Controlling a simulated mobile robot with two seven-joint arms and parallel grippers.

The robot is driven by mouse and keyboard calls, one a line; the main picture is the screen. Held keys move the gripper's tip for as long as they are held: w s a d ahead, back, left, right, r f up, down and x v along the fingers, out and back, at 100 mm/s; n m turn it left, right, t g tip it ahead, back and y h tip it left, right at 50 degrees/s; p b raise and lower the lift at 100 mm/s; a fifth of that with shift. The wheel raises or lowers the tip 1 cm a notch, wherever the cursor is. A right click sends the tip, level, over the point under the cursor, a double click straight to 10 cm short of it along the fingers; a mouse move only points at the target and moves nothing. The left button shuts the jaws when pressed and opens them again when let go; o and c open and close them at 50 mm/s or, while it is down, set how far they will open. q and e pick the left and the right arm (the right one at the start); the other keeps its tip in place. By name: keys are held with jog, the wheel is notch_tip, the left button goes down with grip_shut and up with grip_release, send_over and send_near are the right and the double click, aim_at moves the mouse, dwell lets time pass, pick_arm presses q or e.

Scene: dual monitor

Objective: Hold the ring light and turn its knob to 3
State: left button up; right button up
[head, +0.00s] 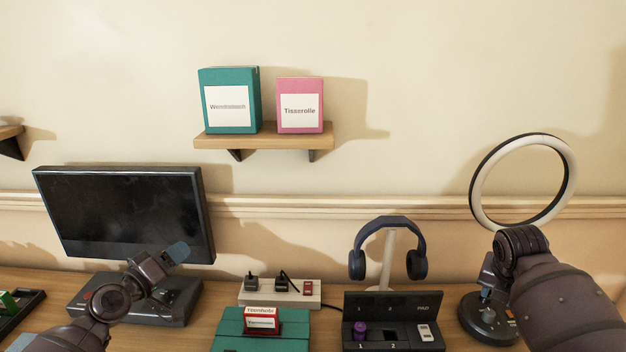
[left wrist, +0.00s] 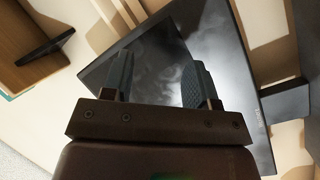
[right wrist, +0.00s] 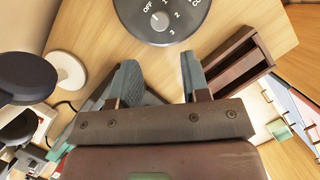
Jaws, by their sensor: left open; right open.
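The ring light's white ring (head: 475,195) stands upright at the right in the head view, above its round dark base (head: 476,318). The right wrist view shows the base (right wrist: 140,28) with a small knob (right wrist: 160,21) and the marks OFF, 1, 2 and 3. The knob's pointer seems to face OFF. My right gripper (right wrist: 158,78) is open and empty, with the dial beyond its fingertips. In the head view my right arm hides part of the stand. My left gripper (head: 178,252) is open and empty before the monitor, far from the ring light; its fingers show in the left wrist view (left wrist: 158,78).
A monitor (head: 110,205) stands at the left. Headphones (head: 389,226) hang on a stand left of the ring light. A black numbered organizer (head: 365,302), a power strip (head: 290,295) and a green box (head: 228,325) occupy the desk's middle. Two boxes sit on a wall shelf (head: 262,142).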

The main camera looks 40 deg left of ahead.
pick_arm(q)
jog(key=w+d+r+t+h, duration=0.3)
jog(key=w+d, duration=0.7)
jog(key=d, duration=0.4)
jog(key=m+g+h, duration=0.7)
jog(key=m+h, duration=0.6)
jog(key=m, duration=0.7)
send_near(474, 185)
jog(key=x, duration=1.1)
jog(key=shift+c, duration=0.5)
